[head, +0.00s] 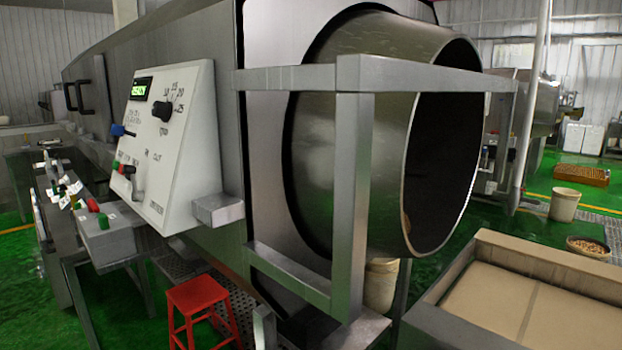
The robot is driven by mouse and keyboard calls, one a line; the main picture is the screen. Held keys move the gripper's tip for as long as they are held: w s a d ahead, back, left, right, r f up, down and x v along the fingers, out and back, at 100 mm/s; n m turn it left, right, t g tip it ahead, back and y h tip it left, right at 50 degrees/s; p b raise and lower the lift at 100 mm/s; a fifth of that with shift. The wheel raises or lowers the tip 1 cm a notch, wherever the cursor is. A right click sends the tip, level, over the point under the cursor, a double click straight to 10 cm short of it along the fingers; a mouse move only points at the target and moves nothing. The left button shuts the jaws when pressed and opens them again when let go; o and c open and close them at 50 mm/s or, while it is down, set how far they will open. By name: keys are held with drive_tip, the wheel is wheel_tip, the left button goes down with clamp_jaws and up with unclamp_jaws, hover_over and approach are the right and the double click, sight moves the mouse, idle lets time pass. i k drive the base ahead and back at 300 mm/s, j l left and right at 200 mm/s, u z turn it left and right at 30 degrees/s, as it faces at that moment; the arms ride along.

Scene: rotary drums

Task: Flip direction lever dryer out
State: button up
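The dryer is a large metal machine with a wide open drum (375,140) facing right. A slanted white control panel (185,145) is on its near side, left of the drum. A small grey lever (138,185) sticks out low on the panel, below small markings that seem to read IN and OUT. Which side it leans to is too small to tell. My gripper is not in view.
A red stool (203,312) is below the panel. Smaller control boxes (103,235) stand at the left. A large tray (550,255) fills the lower right. Green floor (440,275) shows between them.

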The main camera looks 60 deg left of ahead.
sight(137, 196)
drive_tip(key=u, duration=3.15)
drive_tip(key=i+j, duration=0.2)
drive_tip(key=i, duration=0.2)
drive_tip(key=i+j, duration=0.25)
drive_tip(key=i, duration=0.2)
drive_tip(key=i+j, duration=0.2)
drive_tip(key=i, duration=0.2)
drive_tip(key=i+j, duration=0.25)
drive_tip(key=i, duration=0.2)
drive_tip(key=z, duration=1.2)
